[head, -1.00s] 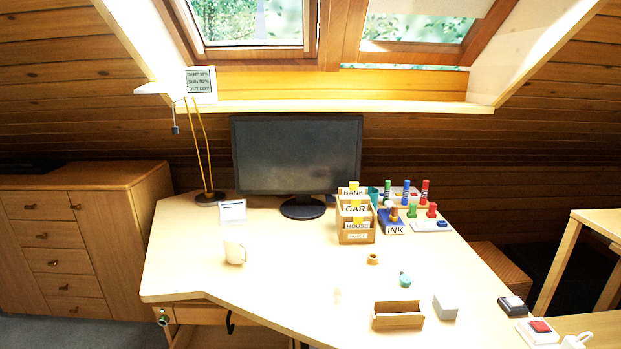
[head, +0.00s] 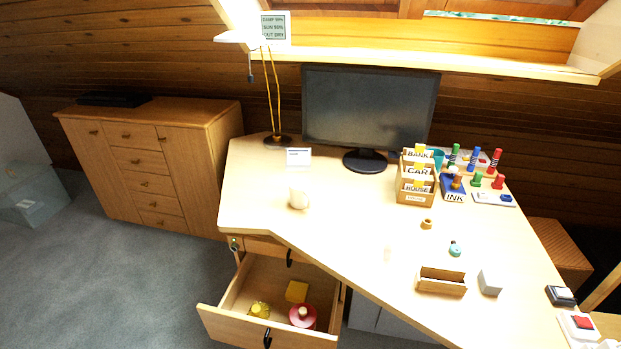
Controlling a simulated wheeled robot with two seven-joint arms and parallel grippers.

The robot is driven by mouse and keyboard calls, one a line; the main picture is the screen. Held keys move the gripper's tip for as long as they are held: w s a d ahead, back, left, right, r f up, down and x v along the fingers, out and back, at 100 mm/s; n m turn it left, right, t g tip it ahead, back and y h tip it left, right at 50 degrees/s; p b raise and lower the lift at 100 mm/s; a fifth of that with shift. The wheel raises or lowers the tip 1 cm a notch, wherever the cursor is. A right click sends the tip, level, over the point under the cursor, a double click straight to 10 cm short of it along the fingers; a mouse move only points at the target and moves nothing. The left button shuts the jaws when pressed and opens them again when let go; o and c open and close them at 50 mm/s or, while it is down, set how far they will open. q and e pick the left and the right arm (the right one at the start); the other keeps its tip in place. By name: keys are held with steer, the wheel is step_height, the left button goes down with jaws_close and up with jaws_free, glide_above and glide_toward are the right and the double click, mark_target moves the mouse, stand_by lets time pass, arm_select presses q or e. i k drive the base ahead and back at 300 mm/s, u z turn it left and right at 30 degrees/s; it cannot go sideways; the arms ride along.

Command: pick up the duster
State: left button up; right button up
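I cannot make out a duster for certain in the head view. An open drawer (head: 222,326) under the desk's left part holds a yellow block (head: 297,291), a small yellow item (head: 259,310) and a round pink-red item with a pale knob (head: 303,315). These are too small to name surely. Neither of my grippers is in view.
The desk (head: 345,230) carries a monitor (head: 368,112), a white mug (head: 299,197), a card-file box (head: 416,180), stamps, an ink box (head: 453,188) and a wooden tray (head: 441,283). A cabinet (head: 160,160) stands left. Grey carpet (head: 120,285) is clear in front.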

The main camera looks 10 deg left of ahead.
mark_target(260, 310)
steer(key=u, duration=0.95)
